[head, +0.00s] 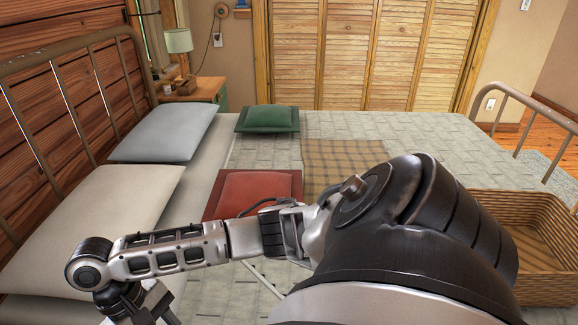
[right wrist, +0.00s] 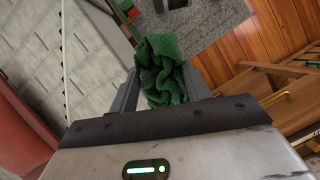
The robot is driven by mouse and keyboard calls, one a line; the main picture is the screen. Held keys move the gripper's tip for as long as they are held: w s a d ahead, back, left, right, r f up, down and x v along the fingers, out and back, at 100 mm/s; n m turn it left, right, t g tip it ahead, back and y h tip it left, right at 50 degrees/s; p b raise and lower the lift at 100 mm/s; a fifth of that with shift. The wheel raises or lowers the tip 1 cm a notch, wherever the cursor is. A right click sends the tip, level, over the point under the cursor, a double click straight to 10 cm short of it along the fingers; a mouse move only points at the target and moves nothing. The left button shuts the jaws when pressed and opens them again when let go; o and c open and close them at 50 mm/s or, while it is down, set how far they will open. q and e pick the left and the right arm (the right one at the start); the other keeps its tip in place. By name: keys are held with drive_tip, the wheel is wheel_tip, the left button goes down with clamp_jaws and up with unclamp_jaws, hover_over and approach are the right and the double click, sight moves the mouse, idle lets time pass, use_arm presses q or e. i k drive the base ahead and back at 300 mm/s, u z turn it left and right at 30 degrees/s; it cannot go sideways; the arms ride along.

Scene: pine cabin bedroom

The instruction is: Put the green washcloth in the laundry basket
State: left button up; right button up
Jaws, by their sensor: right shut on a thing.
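The green washcloth (right wrist: 160,72) is crumpled between the fingers of my right gripper (right wrist: 163,88) in the right wrist view. The gripper is shut on it, and the cloth bulges out past the fingertips. In the head view my right arm crosses the picture from the lower right to the lower left, where its end runs out at the bottom edge; the cloth does not show there. A woven wicker basket (head: 484,205) stands at the right edge of the head view, partly hidden behind my arm and cut off by the frame. Its visible inside looks empty. My left gripper is not in view.
A bed with a grey quilt (head: 400,130) fills the middle. On it lie a red cushion (head: 250,190), a green cushion (head: 268,117), a plaid blanket (head: 340,165) and pale pillows (head: 165,132). A metal footboard (head: 515,92) rises at right, a nightstand (head: 195,90) behind.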

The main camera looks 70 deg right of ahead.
sight(541, 269)
drive_tip(key=u, duration=0.35)
drive_tip(key=k, duration=2.25)
drive_tip(key=z, duration=2.3)
